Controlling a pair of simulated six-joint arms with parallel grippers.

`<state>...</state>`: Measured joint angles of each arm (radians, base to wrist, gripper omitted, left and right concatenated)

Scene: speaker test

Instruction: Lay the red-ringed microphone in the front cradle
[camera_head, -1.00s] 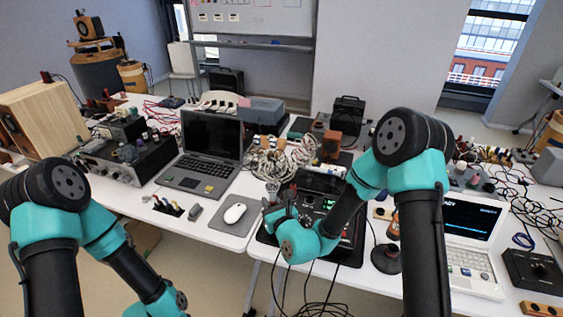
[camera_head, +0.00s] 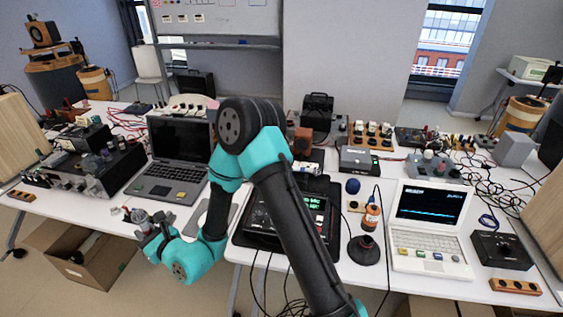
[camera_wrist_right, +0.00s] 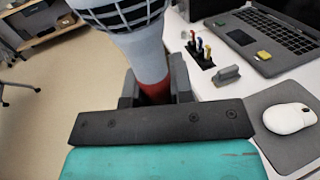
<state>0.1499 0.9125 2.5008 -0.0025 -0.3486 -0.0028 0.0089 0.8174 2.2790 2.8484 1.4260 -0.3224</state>
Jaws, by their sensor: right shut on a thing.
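The red-ringed microphone shows in the right wrist view: a pale grey body (camera_wrist_right: 140,50), a dark grille head cut off by the top edge, and a red ring (camera_wrist_right: 154,88) at the jaws. My right gripper (camera_wrist_right: 155,92) is shut on it by the ringed part. In the head view my right gripper (camera_head: 148,228) is at the front edge of the left table, left of the mouse pad; the microphone is too small to make out there. My left gripper is out of view. I cannot tell which thing is the front cradle.
A laptop (camera_head: 172,184) and an amplifier (camera_head: 85,172) stand behind the gripper. A mouse (camera_wrist_right: 290,118) and a tool holder (camera_wrist_right: 201,52) lie nearby. A black mixer (camera_head: 262,212), a round black stand (camera_head: 364,250) and a white laptop (camera_head: 430,225) are further right. An open cardboard box (camera_head: 80,265) is below.

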